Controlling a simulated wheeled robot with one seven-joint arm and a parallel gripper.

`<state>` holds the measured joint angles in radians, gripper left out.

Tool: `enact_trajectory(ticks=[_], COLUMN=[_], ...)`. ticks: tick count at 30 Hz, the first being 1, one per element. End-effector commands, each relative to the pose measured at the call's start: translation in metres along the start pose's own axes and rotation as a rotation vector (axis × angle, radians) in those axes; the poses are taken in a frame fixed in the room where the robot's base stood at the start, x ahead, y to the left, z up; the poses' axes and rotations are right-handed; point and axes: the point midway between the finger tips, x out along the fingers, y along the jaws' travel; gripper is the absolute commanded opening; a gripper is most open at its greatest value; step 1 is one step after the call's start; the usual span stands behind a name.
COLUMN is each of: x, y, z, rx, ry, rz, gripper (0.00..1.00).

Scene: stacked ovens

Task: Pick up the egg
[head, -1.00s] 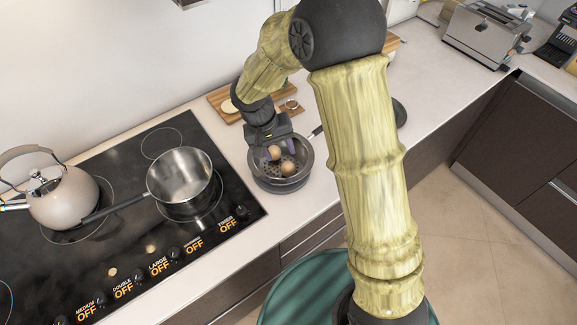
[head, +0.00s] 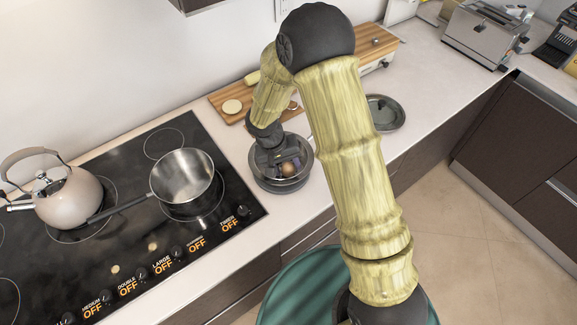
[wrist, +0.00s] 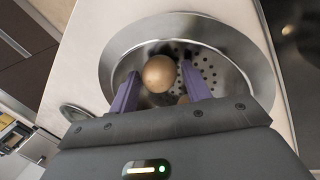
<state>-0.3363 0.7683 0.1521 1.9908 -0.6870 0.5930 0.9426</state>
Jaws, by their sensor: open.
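A brown egg (wrist: 159,74) lies in a metal colander (wrist: 245,75) with a perforated bottom. In the wrist view my gripper (wrist: 160,85) is open and reaches down into the colander, with one purple finger on each side of the egg. I cannot tell whether the fingers touch it. Part of a second brown egg (wrist: 184,99) shows beside the right finger. In the head view the colander (head: 256,172) stands on the counter right of the stove, with an egg (head: 288,169) visible in it beside my gripper (head: 283,166), which partly hides the inside.
A saucepan (head: 184,177) and a kettle (head: 64,197) stand on the black stove (head: 120,240) to the left. A wooden board (head: 225,112) lies behind the colander. A metal lid (head: 386,113) lies to the right. A toaster (head: 484,35) stands further right.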

Motion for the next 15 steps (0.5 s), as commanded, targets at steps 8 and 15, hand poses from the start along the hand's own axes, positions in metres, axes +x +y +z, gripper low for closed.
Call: enact_trajectory(ticks=[8,15], x=[0.0068,0.0066], y=[-0.0001,-0.0001], z=[0.0001,0.0], rx=[0.0,0.0], ry=[0.001,0.001], rz=[0.0,0.0], gripper=[0.48,0.48])
